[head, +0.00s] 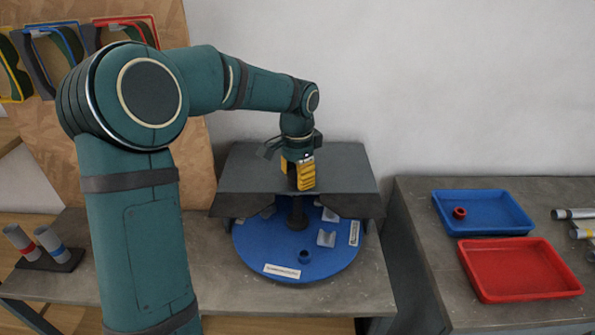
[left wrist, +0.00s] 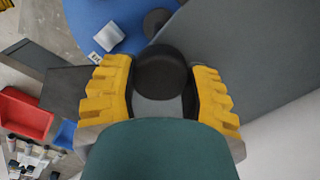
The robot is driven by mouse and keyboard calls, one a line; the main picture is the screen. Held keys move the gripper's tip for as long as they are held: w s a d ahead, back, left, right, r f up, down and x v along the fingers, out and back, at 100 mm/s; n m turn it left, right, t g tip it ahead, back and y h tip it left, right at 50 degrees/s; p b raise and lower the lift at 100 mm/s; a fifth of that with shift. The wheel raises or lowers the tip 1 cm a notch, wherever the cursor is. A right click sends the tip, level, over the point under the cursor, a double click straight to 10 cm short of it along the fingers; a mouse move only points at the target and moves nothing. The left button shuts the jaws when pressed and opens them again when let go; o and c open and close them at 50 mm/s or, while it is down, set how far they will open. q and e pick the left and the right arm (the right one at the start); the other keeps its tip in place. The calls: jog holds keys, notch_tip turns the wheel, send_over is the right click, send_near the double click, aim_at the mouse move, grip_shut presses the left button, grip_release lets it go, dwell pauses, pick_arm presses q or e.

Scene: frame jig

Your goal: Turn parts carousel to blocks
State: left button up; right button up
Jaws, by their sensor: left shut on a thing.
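The parts carousel (head: 262,250) is a round blue turntable partly under a dark grey cover (head: 345,172). A dark post (head: 297,214) rises from its middle. My left gripper (head: 299,178), with yellow fingers, is above the post. In the left wrist view its fingers close around a black round knob (left wrist: 161,72). Grey notched blocks (head: 326,238) sit on the right part of the turntable, and a dark blue ring (head: 305,257) near the front. A white label (head: 282,271) faces front; its text is too small to read. The cover hides the back. My right gripper is out of view.
A blue tray (head: 490,228) with a red ring (head: 459,213) and a red tray (head: 520,291) stand on the right table. Grey cylinders with coloured bands (head: 50,246) stand at the left. The grey cover surrounds the carousel's rear.

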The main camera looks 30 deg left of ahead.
pick_arm(q)
jog(key=shift+m+p, duration=1.3)
jog(key=shift+m, duration=0.7)
jog(key=shift+m+p, duration=1.1)
jog(key=shift+m, duration=0.6)
jog(key=shift+s+m+p, duration=0.1)
jog(key=shift+m+p, duration=1.4)
jog(key=shift+m, duration=0.9)
jog(key=shift+f+m+p, duration=0.1)
jog(key=shift+m+p, duration=0.75)
jog(key=shift+m, duration=0.45)
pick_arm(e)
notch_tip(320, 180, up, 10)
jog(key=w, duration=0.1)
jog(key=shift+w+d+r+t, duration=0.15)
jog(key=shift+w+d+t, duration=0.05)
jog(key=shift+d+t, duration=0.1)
pick_arm(q)
jog(key=shift+m, duration=0.4)
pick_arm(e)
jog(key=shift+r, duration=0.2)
pick_arm(q)
jog(key=o, duration=1.4)
